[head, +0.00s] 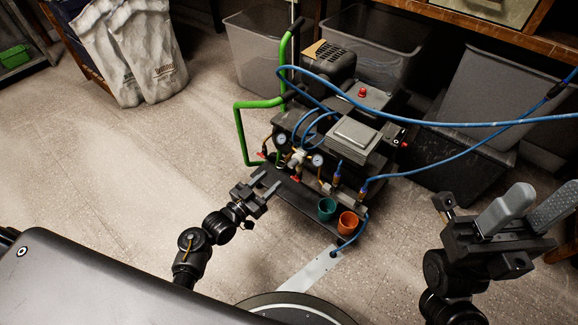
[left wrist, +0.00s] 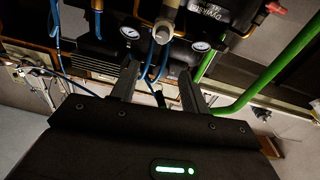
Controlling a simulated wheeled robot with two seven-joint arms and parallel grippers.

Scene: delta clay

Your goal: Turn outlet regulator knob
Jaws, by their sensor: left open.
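The compressor (head: 335,125) stands on the floor with a front panel of fittings. A pale regulator knob (head: 297,158) sits between two round gauges; I take it as the outlet regulator knob. In the left wrist view the knob (left wrist: 163,31) hangs near the top centre, between the two gauges. My left gripper (head: 263,190) is open and empty, in front of the panel and apart from the knob. In the left wrist view its fingertips (left wrist: 159,72) are spread below the knob in the picture. My right gripper (head: 545,193) is open and empty at the right.
A green handle (head: 240,125) rises left of the panel. Blue hoses (head: 440,123) run off to the right. A green cup (head: 326,208) and an orange cup (head: 347,222) stand on the front shelf. Grey bins (head: 255,50) stand behind.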

